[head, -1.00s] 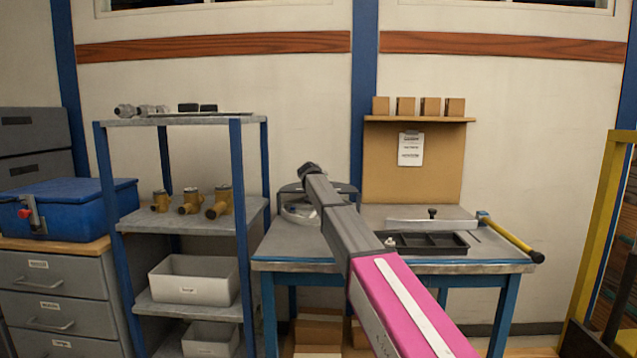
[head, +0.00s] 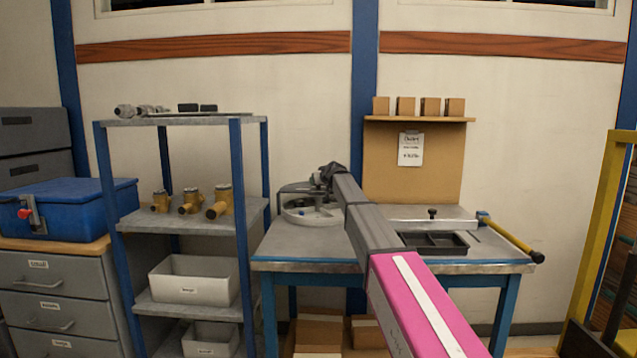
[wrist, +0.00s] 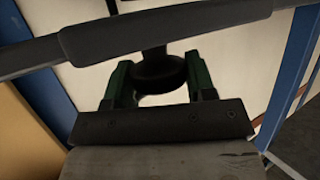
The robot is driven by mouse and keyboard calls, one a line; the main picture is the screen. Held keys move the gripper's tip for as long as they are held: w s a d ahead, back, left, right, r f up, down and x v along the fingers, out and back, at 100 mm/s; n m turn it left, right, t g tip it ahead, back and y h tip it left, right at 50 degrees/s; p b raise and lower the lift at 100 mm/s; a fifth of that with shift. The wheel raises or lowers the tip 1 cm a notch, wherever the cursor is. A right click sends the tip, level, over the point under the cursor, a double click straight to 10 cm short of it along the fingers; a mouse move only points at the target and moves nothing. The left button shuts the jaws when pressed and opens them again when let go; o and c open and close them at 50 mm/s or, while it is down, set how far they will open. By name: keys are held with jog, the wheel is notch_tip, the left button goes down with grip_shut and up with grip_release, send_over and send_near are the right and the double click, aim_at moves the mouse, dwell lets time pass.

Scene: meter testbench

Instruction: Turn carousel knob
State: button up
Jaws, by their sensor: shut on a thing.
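The carousel (head: 297,214) is a round grey device on the left part of the blue-legged table, with a raised bar across it. Its dark round knob (wrist: 158,68) hangs below a dark bar in the wrist view. The green fingers of my gripper (wrist: 160,78) stand on both sides of the knob, shut on it. In the head view my gripper (head: 322,180) is at the top right of the carousel. My arm comes in from the lower right and hides part of the table. The knob is hard to make out in the head view.
A black divided tray (head: 436,243) and a yellow-handled tool (head: 512,239) lie right of my arm on the table (head: 300,245). A blue-post shelf (head: 190,225) with brass meters stands close on the left. A board with a clipboard (head: 410,149) stands behind.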

jog(key=shift+n+g+y, duration=1.1)
jog(key=shift+n+y, duration=0.3)
jog(key=shift+n, duration=0.1)
jog(key=o, duration=0.9)
jog(key=v, duration=1)
jog(key=shift+s+d, duration=0.2)
jog(key=shift+d, duration=0.15)
jog(key=shift+d, duration=0.1)
